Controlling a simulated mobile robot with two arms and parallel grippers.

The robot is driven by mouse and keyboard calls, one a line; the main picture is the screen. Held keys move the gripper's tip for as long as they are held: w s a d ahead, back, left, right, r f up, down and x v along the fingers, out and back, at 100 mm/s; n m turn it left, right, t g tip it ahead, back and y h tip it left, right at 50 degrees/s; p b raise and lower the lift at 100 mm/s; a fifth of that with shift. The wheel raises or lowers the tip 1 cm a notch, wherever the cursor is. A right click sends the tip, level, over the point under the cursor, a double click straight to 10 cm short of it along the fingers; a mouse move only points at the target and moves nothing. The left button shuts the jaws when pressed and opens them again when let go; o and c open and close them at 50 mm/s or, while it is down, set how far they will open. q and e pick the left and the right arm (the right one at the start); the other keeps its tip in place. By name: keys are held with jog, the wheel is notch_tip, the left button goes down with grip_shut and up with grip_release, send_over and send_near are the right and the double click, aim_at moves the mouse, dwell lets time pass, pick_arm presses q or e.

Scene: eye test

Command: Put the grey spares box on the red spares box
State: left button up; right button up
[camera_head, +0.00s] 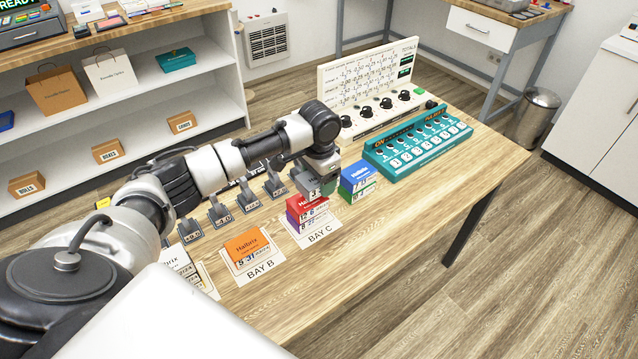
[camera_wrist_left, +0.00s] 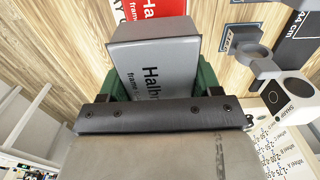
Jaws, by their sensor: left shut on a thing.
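The grey spares box (camera_head: 308,184) is in my left gripper (camera_head: 318,168), close above and behind the red spares box (camera_head: 306,204) in the head view. In the left wrist view the grey box (camera_wrist_left: 160,65) sits between the green fingers of my left gripper (camera_wrist_left: 125,88). The red box (camera_wrist_left: 155,8) shows past its edge there, partly cut off. The red box lies on a purple box (camera_head: 300,222) on the BAY C card (camera_head: 322,234). I cannot tell whether grey and red touch. My right gripper is not in view.
An orange box (camera_head: 247,246) lies on the BAY B card (camera_head: 262,270). A blue box (camera_head: 357,175) on a green one stands just right of the grey box. Grey holders (camera_head: 220,212) line the table behind. A teal panel (camera_head: 418,142) and white dial board (camera_head: 370,88) stand farther back.

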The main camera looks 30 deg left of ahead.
pick_arm(q)
jog(key=shift+f, duration=1.05)
jog(key=o, duration=1)
jog(key=shift+f, duration=0.15)
jog(key=shift+c, duration=0.2)
notch_tip(320, 180, up, 12)
jog(key=shift+r, duration=0.2)
